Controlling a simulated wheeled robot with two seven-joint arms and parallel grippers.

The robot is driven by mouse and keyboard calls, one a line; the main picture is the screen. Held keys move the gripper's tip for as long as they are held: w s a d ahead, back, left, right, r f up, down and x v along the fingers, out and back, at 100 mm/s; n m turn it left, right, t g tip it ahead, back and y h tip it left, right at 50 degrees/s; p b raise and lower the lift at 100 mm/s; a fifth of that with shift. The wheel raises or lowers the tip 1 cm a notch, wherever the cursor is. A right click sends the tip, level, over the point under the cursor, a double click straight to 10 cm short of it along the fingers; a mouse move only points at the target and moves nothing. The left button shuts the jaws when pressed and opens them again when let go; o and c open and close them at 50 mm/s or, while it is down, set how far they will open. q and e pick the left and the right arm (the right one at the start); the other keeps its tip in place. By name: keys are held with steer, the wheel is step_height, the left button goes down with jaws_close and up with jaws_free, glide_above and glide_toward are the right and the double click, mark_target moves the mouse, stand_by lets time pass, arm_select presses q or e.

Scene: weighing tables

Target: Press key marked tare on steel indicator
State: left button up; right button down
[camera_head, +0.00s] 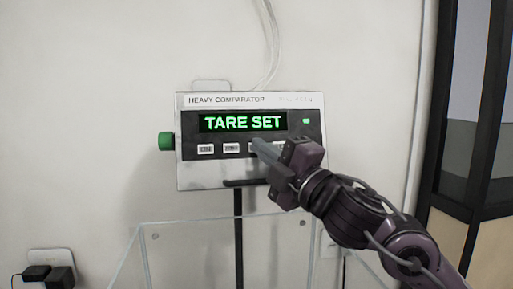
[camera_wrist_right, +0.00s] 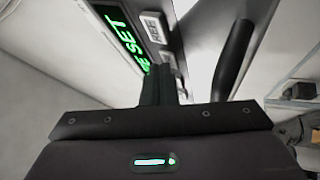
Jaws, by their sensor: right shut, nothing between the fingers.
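The steel indicator (camera_head: 210,177) stands on a dark post against the wall and is labelled "HEAVY COMPARATOR". Its screen (camera_head: 243,122) reads "TARE SET" in green. My left gripper is not in view.
A green knob (camera_head: 166,141) sticks out from the indicator's left side. A clear-walled enclosure (camera_head: 190,226) stands below it. A wall socket with black plugs (camera_head: 50,272) is at the lower left. A dark-framed glass partition (camera_head: 470,120) is at the right. The wall at left is clear.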

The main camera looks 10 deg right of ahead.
steer(key=shift+s, duration=0.1)
steer(key=shift+s+r, duration=0.2)
steer(key=shift+s, duration=0.45)
steer(key=shift+s, duration=0.1)
steer(key=shift+s+r+p, duration=0.25)
steer(key=shift+s, duration=0.5)
steer(key=shift+s+r+p, duration=0.2)
steer(key=shift+s+p, duration=0.1)
steer(key=shift+s, duration=0.5)
steer(key=shift+s+r+p, duration=0.25)
steer(key=shift+s, duration=0.5)
